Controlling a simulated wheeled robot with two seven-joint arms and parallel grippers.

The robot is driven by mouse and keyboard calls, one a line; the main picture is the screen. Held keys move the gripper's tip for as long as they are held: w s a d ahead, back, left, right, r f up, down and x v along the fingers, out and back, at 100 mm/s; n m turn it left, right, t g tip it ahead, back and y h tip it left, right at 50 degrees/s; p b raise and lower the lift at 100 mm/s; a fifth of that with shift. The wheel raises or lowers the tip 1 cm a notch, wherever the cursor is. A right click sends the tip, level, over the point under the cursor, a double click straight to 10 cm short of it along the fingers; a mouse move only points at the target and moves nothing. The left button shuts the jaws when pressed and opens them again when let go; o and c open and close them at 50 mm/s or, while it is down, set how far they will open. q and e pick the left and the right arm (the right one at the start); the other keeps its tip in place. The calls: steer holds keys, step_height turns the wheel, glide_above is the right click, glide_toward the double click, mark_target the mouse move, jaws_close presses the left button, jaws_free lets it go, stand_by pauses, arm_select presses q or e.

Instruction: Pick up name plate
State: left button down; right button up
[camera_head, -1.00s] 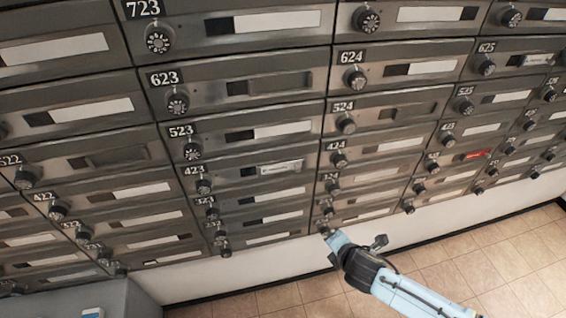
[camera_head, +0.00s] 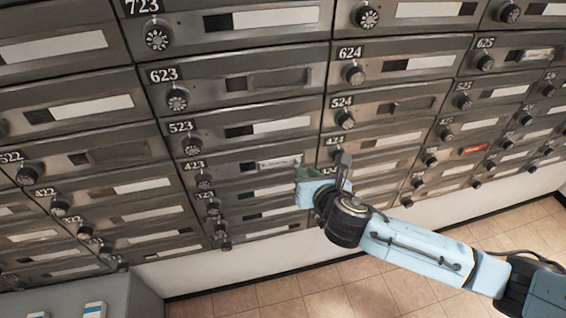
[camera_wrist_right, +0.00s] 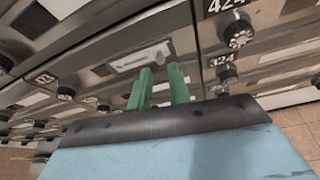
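A small white name plate (camera_head: 280,163) with dark lettering sits in the label slot of mailbox 423. It also shows in the right wrist view (camera_wrist_right: 138,58), just beyond the fingertips. My right gripper (camera_head: 301,174) is in front of the mailboxes, close to the right end of this plate. Its two green fingers stand apart in the right wrist view (camera_wrist_right: 160,70), with nothing seen between them. Whether a fingertip touches the plate cannot be told. My left gripper is not in view.
The mailbox wall (camera_head: 290,75) has protruding dial knobs, such as the one beside 423 (camera_head: 204,181). A red label (camera_head: 474,149) is at the right. A grey surface (camera_head: 140,300) with small light items stands at lower left. Tiled floor (camera_head: 370,300) lies below.

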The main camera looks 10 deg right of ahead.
mark_target(295, 160)
steer(key=x, duration=0.5)
steer(key=shift+w+a+f+b, duration=0.15)
steer(key=shift+w+f+b, duration=0.1)
steer(key=shift+f+b, duration=0.15)
jaws_close()
